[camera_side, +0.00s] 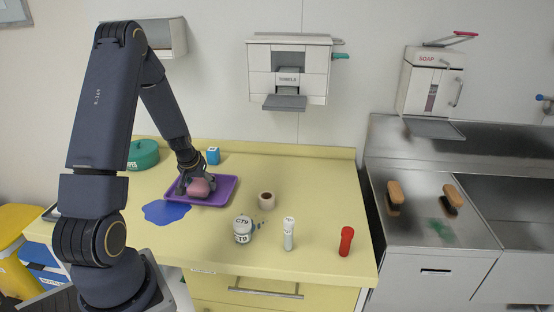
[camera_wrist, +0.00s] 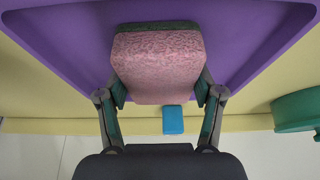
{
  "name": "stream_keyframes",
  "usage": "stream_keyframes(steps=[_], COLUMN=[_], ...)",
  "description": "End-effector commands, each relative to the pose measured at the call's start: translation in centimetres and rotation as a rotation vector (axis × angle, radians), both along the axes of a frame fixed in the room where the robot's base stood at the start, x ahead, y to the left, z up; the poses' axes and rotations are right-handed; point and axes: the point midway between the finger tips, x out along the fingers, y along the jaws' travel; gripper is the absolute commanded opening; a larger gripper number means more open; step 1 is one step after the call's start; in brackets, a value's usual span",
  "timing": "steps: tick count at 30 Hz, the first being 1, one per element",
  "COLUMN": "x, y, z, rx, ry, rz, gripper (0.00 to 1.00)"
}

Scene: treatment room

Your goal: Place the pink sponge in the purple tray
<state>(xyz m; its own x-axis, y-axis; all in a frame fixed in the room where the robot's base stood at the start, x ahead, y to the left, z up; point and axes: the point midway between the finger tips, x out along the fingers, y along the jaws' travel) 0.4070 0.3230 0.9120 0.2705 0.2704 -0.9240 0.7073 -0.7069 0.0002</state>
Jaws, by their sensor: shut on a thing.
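The pink sponge (camera_wrist: 157,66) is between the two fingers of my gripper (camera_wrist: 160,92) in the wrist view, with a dark green layer along its far edge. My gripper (camera_side: 197,186) is shut on the sponge, which also shows in the side view (camera_side: 200,187). The purple tray (camera_side: 222,194) lies on the yellow counter, and the sponge is over or in it. I cannot tell whether the sponge touches the tray floor. In the wrist view the tray (camera_wrist: 255,38) fills the background behind the sponge.
A blue box (camera_side: 213,156) and a green round container (camera_side: 143,154) stand behind the tray. A blue patch (camera_side: 166,212) lies in front of it.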

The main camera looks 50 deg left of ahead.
Motion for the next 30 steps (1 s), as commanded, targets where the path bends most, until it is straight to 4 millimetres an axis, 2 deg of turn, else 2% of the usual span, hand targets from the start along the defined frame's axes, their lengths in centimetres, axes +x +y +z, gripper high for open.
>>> stream_keyframes(steps=[7, 8, 15, 25, 30], x=[0.0, 0.0, 0.0, 0.0, -0.5], y=[0.0, 0.0, 0.0, 0.0, -0.5], z=[-0.3, -0.2, -0.2, 0.0, 2.1], rx=[-0.001, 0.000, 0.000, 0.001, 0.004], ry=[0.001, 0.000, 0.000, -0.001, -0.002], rz=[0.000, 0.000, 0.000, 0.000, -0.001], gripper=[0.55, 0.69, 0.92, 0.92, 0.92])
